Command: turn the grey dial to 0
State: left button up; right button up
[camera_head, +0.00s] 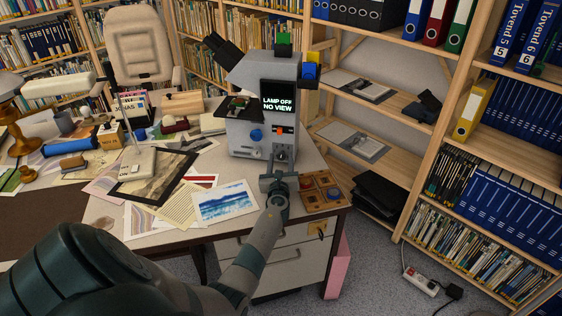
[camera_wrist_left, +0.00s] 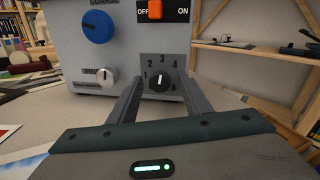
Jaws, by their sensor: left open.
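The dark grey dial (camera_wrist_left: 160,82) is on the front of a grey microscope-like instrument (camera_head: 249,145). My left gripper (camera_head: 279,180) is just in front of the instrument. In the left wrist view its open fingers (camera_wrist_left: 163,88) stand left and right of the dial, with nothing held. I cannot tell if they touch it. My right gripper is not in view.
Beside the dial are a pale knob (camera_wrist_left: 105,78), a large blue knob (camera_wrist_left: 97,27) and an orange switch (camera_wrist_left: 155,10). The display (camera_head: 278,103) reads "LAMP OFF NO VIEW". A wooden tray (camera_head: 321,203) and prints (camera_head: 224,203) lie near my left arm.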

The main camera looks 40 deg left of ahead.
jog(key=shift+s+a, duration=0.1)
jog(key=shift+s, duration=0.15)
pick_arm(q)
jog(key=c, duration=1)
jog(key=shift+c, duration=0.2)
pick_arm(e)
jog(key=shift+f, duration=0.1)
